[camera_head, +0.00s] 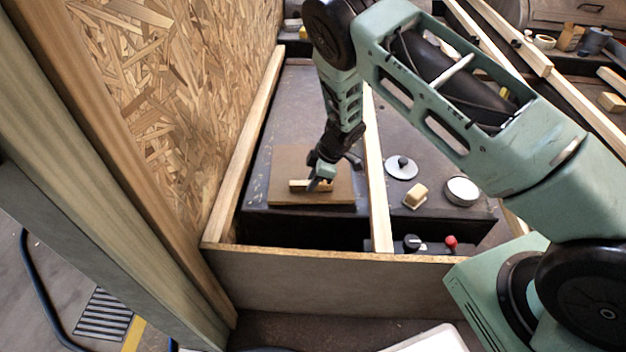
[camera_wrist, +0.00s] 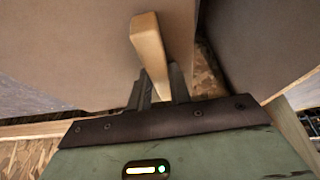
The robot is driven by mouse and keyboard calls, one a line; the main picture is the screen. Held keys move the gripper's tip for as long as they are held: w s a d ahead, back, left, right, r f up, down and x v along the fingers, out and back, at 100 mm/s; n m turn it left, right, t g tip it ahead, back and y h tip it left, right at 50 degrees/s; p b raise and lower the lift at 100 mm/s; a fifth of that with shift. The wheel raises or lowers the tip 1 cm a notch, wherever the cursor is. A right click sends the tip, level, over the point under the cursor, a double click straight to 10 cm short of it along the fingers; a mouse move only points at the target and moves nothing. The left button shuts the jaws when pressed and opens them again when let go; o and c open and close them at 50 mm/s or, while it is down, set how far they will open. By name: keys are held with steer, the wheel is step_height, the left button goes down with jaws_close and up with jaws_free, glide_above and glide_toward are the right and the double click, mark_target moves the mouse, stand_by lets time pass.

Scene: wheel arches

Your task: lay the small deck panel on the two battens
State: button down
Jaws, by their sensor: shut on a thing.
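The small deck panel (camera_head: 283,163) is a brown board with a pale wooden grip bar (camera_head: 298,186). My gripper (camera_head: 322,177) is shut on this bar. In the wrist view, the fingers (camera_wrist: 160,90) close around the end of the bar (camera_wrist: 150,45), and the panel (camera_wrist: 75,50) fills the upper left. The left batten (camera_head: 250,143) runs along the chipboard wall. The right batten (camera_head: 376,180) runs parallel to it. The panel appears between the battens over the dark box top, not spanning both. I cannot tell whether it touches the surface below.
A chipboard wall (camera_head: 170,80) rises on the left. A front board (camera_head: 330,285) closes the frame. Right of the right batten lie a grey disc (camera_head: 400,171), a small wooden block (camera_head: 416,195), a round tin (camera_head: 462,190) and a red knob (camera_head: 451,241).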

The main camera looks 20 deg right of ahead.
steer(key=shift+r+p, duration=3.2)
steer(key=shift+p, duration=0.1)
